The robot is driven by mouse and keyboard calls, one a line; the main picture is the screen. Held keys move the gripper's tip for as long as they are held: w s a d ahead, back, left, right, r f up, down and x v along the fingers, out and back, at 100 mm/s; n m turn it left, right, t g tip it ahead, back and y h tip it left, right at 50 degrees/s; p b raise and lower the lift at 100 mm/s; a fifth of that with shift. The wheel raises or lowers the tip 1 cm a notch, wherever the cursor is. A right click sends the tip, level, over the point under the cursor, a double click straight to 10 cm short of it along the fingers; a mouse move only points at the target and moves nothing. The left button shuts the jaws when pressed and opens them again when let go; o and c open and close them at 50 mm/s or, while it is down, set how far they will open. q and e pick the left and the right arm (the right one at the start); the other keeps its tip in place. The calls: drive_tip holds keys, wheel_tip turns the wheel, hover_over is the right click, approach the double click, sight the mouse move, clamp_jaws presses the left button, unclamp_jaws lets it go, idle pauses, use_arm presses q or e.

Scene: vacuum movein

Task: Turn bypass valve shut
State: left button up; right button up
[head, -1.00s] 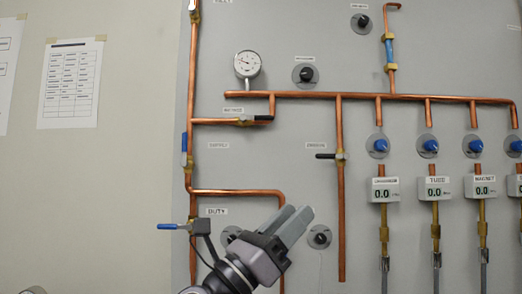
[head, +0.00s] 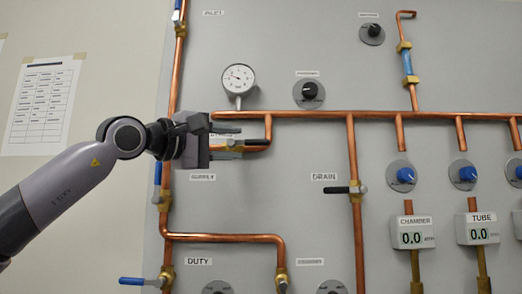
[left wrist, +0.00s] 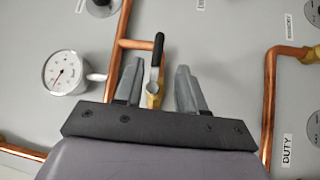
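The bypass valve sits on a short horizontal copper pipe left of centre in the head view. Its black lever (head: 257,142) points right, along the pipe. My left gripper (head: 238,142) is open at the valve, one finger above the lever and one below it. In the left wrist view the lever (left wrist: 157,55) and brass valve body (left wrist: 152,97) show between the two spread fingers of the left gripper (left wrist: 158,80), with a gap on each side. The valve's label is mostly hidden behind the gripper. My right gripper is not in view.
A round pressure gauge (head: 238,79) is just above the gripper. A drain valve (head: 357,190) with a black lever is to the right, and a blue lever (head: 132,281) is low at left. A long copper pipe (head: 330,115) runs close above the fingers.

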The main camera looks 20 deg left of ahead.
sight(250, 141)
use_arm(q)
drive_tip(key=shift+w+a+r, duration=0.1)
drive_tip(key=shift+w+r, duration=0.05)
drive_tip(key=shift+r, duration=0.05)
drive_tip(key=shift+w+r+p, duration=0.15)
drive_tip(key=shift+w+p, duration=0.15)
drive_tip(key=shift+p, duration=0.05)
drive_tip(key=p+x, duration=0.2)
drive_tip(key=x, duration=0.3)
drive_tip(key=shift+s+d, duration=0.15)
drive_tip(key=shift+d, duration=0.05)
drive_tip(key=shift+w+d+p, duration=0.25)
drive_tip(key=shift+w+p, duration=0.2)
drive_tip(key=shift+w, duration=0.05)
